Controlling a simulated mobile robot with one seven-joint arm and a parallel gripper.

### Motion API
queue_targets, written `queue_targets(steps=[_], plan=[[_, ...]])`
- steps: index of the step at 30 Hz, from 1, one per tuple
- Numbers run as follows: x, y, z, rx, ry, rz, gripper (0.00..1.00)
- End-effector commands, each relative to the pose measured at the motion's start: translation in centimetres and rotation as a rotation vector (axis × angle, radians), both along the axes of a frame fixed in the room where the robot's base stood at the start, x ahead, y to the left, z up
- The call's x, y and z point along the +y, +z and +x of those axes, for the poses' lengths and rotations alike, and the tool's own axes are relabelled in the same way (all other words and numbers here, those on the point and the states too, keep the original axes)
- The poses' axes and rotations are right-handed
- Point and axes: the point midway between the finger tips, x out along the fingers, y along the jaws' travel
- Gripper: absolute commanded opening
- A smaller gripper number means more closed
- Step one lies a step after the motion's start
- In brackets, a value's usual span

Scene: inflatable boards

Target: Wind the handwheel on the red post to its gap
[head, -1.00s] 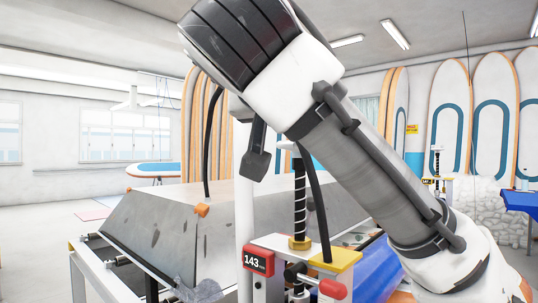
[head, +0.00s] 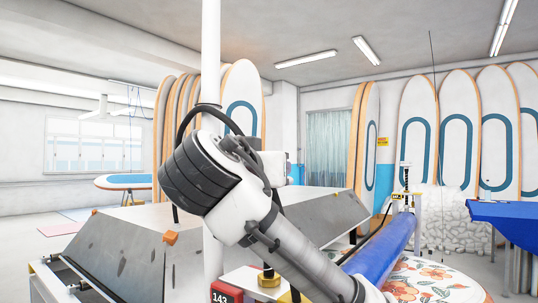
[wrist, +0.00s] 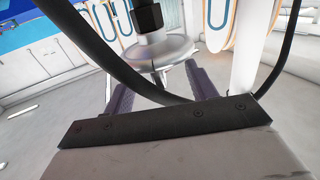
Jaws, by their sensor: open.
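The near post shows its red display box (head: 226,293) reading 143 at the bottom edge of the head view, with a brass collar (head: 268,279) beside it. My arm covers its upper part, so no handwheel shows there. In the wrist view a round silver wheel (wrist: 172,50) with a dark block (wrist: 149,16) above it lies just beyond my gripper (wrist: 158,84), which I take for the handwheel. My gripper is open, one dark finger to each side below the wheel. I cannot tell whether they touch it. In the head view the fingers are hidden.
A long blue roll (head: 385,243) runs back to a second post (head: 404,195) with a yellow display. A large grey sloped housing (head: 135,240) fills the left. A flower-patterned board (head: 425,280) lies at the right. A white pole (head: 211,60) rises near my arm.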

Motion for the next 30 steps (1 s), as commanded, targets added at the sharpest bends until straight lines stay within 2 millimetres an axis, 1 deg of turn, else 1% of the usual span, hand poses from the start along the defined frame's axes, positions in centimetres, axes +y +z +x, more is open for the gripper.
queue_targets(steps=[1, 3, 7, 11, 18, 28, 30], plan=[[-0.3, 0.2, 0.9, 0.003, -0.002, 0.0, 0.57], [-0.6, 0.2, 1.8, 0.001, -0.002, -0.001, 0.57], [-0.9, 0.1, 2.9, 0.001, -0.001, -0.001, 0.57], [-1.0, 0.0, 3.4, 0.001, 0.0, 0.0, 0.57], [-1.0, -0.1, 3.4, 0.0, 0.001, 0.0, 0.57], [-0.9, 0.0, 3.4, 0.0, 0.001, 0.0, 0.14], [-0.9, -0.1, 3.4, 0.0, 0.001, 0.0, 0.13]])
